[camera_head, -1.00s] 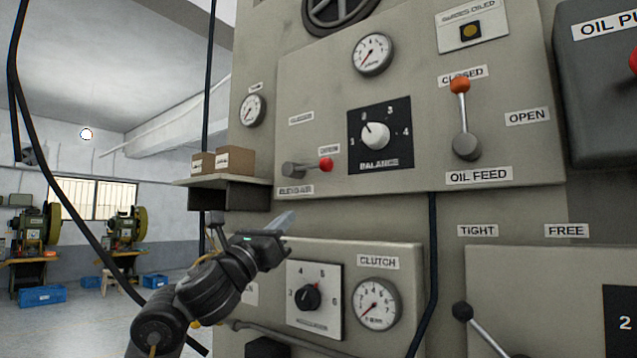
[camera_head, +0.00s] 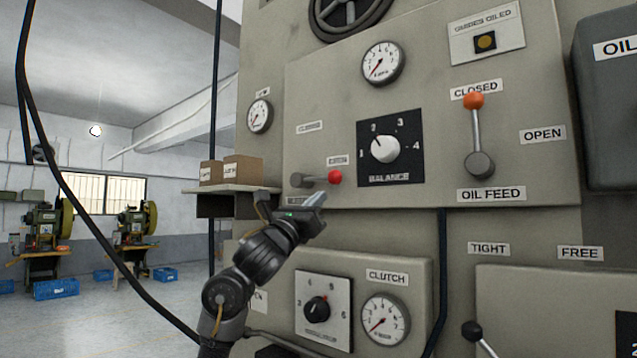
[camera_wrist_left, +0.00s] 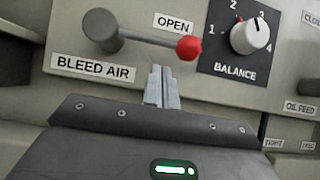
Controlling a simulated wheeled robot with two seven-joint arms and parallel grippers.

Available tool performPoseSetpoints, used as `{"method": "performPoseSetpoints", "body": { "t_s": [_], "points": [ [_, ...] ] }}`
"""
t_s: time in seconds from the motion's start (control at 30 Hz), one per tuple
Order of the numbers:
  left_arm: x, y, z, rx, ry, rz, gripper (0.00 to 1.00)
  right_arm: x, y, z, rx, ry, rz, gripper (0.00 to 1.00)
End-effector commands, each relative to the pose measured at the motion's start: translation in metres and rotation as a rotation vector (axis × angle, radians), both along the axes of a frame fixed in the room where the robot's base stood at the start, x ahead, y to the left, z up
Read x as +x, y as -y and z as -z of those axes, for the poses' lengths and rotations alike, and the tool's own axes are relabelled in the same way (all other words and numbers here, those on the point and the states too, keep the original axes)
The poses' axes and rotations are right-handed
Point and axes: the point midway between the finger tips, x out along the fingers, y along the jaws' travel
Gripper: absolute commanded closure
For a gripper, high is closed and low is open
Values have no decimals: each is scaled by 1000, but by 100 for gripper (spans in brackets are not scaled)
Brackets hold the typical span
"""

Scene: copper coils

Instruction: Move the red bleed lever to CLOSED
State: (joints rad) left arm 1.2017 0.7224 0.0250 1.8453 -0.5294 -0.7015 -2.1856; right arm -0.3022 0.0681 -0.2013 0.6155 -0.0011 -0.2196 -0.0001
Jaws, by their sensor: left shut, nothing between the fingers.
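The red-knobbed bleed lever (camera_head: 334,177) sits on the upper panel, its arm pointing right toward the OPEN label (camera_wrist_left: 174,24). In the left wrist view its grey hub is at left and its red knob (camera_wrist_left: 188,48) at right, above the BLEED AIR label (camera_wrist_left: 93,69). A CLOSED label (camera_head: 310,127) is above the hub in the head view. My left gripper (camera_head: 318,198) is shut and empty, just below the lever; its fingertips also show in the left wrist view (camera_wrist_left: 161,72), below the arm and apart from the knob. My right gripper is not in view.
The BALANCE dial (camera_head: 384,149) is right of the lever. The orange-knobbed OIL FEED lever (camera_head: 476,130) stands farther right. A shelf (camera_head: 225,188) with cardboard boxes juts out at left. The CLUTCH panel (camera_head: 420,275) lies below. A black cable (camera_head: 60,170) hangs at left.

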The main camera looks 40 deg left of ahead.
Motion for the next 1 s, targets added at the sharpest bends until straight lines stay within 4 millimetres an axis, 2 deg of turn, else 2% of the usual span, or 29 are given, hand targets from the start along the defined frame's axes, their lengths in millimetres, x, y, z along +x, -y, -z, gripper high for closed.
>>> {"method": "performPoseSetpoints", "body": {
  "t_s": [0.03, 0.2, 0.7, 1.0],
  "points": [
    [1, 0, -10, -2, 0, 2, 100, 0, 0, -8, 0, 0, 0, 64],
    [4, 0, -20, -1, -1, 1, 100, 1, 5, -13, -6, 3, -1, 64],
    [5, 2, -21, -6, -1, 3, 100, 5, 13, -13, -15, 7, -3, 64],
    [13, 14, -25, -61, -2, 20, 100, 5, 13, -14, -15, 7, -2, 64]
  ]
}}
